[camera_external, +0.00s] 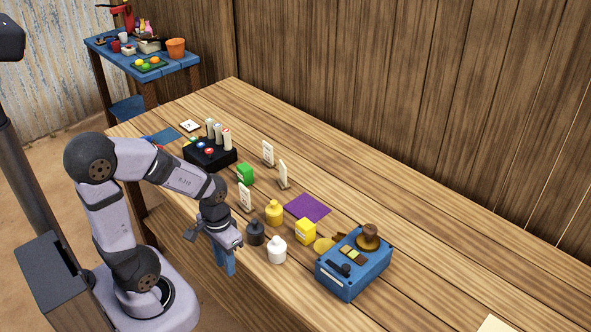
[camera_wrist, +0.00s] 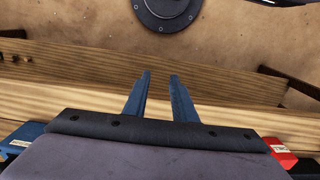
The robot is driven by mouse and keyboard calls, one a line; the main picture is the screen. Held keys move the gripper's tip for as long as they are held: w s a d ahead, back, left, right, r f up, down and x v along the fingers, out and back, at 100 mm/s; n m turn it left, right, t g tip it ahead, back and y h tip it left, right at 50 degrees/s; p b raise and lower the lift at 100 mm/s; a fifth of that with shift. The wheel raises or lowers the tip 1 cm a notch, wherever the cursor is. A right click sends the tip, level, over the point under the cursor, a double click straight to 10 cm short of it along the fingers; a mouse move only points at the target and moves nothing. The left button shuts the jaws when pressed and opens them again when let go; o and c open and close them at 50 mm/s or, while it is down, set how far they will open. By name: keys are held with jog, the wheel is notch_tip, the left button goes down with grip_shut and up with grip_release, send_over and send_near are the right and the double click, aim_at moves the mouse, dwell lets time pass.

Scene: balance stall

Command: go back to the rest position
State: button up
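My gripper (camera_external: 224,260) hangs off the near edge of the wooden table in the external view, fingers pointing down. In the wrist view its two blue fingers (camera_wrist: 159,92) stand apart with nothing between them. My arm is folded, with the elbow high and the wrist low beside the table edge. The fingers are clear of the objects on the table; the black weight (camera_external: 256,234) stands closest to them on the tabletop.
The wooden table (camera_external: 420,240) holds a blue balance box (camera_external: 350,270), white (camera_external: 277,250) and yellow (camera_external: 274,212) weights, yellow (camera_external: 305,231) and green (camera_external: 245,174) blocks, white cards, a purple mat (camera_external: 307,207) and a black rack (camera_external: 210,155). A blue side table (camera_external: 180,66) stands behind.

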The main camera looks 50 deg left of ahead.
notch_tip(320, 180, up, 9)
jog(key=p, duration=0.6)
jog(key=shift+f, duration=0.15)
dwell(0.9)
jog(key=o, duration=1)
